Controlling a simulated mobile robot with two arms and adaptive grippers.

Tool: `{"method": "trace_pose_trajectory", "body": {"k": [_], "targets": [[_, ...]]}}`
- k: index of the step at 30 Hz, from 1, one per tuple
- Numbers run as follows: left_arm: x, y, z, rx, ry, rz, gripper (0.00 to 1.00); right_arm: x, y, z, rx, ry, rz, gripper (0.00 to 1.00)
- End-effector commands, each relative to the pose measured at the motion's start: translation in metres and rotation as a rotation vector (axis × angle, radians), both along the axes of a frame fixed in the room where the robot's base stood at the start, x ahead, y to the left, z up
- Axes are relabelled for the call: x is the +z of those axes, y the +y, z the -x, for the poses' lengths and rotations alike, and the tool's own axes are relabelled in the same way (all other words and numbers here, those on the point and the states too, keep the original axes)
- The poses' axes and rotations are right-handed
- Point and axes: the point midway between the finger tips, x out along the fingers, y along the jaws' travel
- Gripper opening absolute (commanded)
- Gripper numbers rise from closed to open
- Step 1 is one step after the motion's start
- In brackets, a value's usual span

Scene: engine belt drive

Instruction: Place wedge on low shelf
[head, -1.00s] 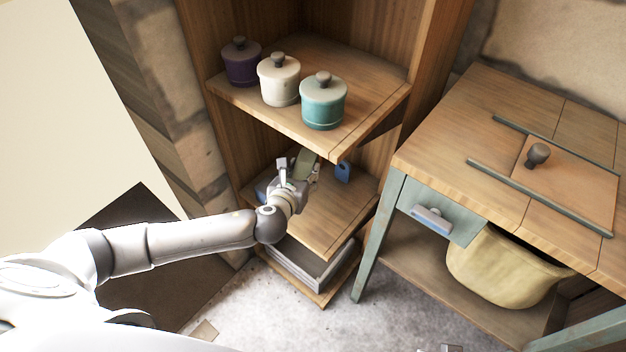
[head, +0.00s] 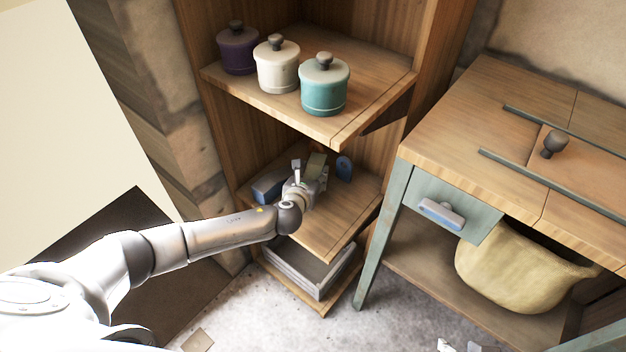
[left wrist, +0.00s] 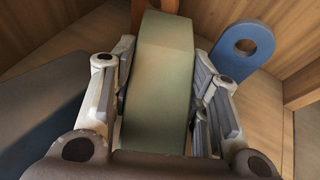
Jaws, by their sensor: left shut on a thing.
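The wedge is a grey-green block (left wrist: 160,75) held between the fingers of my left gripper (left wrist: 163,105), which is shut on it. In the head view the left gripper (head: 310,172) reaches into the cabinet, over the low shelf (head: 325,225) beneath the jars' shelf. The wedge (head: 315,163) shows small there, partly hidden by the gripper. Whether its underside touches the shelf cannot be told. My right gripper is not seen.
A blue piece with a hole (left wrist: 243,50) stands right of the wedge, close to the fingers. A dark blue block (head: 268,187) lies left of the gripper. Several lidded jars, including a teal one (head: 325,88), stand on the shelf above. A grey tray (head: 310,268) sits below.

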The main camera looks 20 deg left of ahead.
Motion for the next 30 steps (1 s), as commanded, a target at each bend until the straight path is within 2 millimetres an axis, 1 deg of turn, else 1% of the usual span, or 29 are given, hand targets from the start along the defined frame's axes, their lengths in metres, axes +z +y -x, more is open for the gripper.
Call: {"method": "trace_pose_trajectory", "body": {"k": [1, 3, 6, 17, 18, 19, 20, 30], "targets": [[-0.002, 0.0, -0.001, 0.0, -0.004, 0.0, 0.15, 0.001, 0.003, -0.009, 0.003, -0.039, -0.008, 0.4], [-0.004, 0.0, -0.001, 0.0, -0.004, 0.0, 0.15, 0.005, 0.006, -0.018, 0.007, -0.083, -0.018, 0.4], [-0.006, 0.0, -0.001, 0.0, -0.004, 0.0, 0.15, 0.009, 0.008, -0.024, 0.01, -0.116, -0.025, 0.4], [-0.007, 0.0, -0.001, 0.0, -0.003, 0.0, 0.15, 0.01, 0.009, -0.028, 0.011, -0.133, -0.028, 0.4], [-0.008, 0.0, -0.001, 0.0, -0.002, 0.0, 0.45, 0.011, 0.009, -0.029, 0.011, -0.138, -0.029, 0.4], [-0.007, 0.0, -0.001, 0.0, -0.002, 0.0, 0.49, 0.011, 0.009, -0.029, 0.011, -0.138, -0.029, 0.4], [-0.007, 0.0, -0.001, 0.0, -0.002, 0.0, 0.52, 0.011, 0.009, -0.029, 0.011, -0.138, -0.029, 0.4], [-0.006, 0.0, -0.001, 0.0, -0.002, 0.0, 0.52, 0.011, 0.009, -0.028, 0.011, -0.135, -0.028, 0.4]]}}
